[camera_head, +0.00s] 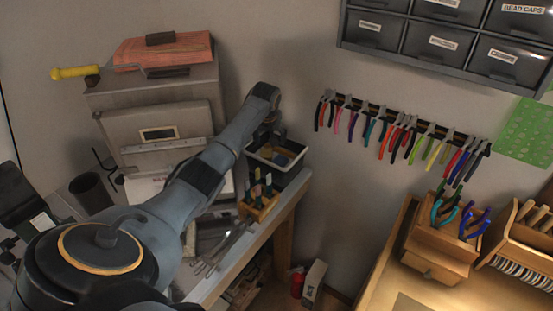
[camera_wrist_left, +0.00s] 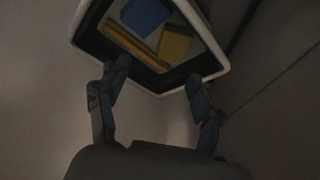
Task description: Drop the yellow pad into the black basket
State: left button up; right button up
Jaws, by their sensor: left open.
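The black basket (camera_head: 292,163) with a pale rim stands at the workbench's far corner by the wall. It also fills the top of the left wrist view (camera_wrist_left: 81,20). The yellow pad (camera_wrist_left: 174,46) lies inside it, beside a blue item (camera_wrist_left: 146,15) and a long orange-yellow piece (camera_wrist_left: 135,46). My left gripper (camera_head: 266,127) is at the basket's wall side. My right gripper is out of view.
A wooden holder with colourful-handled tools (camera_head: 258,206) stands in front of the basket. Pliers (camera_head: 400,135) hang on the wall at right.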

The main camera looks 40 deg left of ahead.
pick_arm(q)
jog(key=v, duration=0.9)
jog(key=shift+r, duration=0.25)
jog(key=shift+s+d+f, duration=0.1)
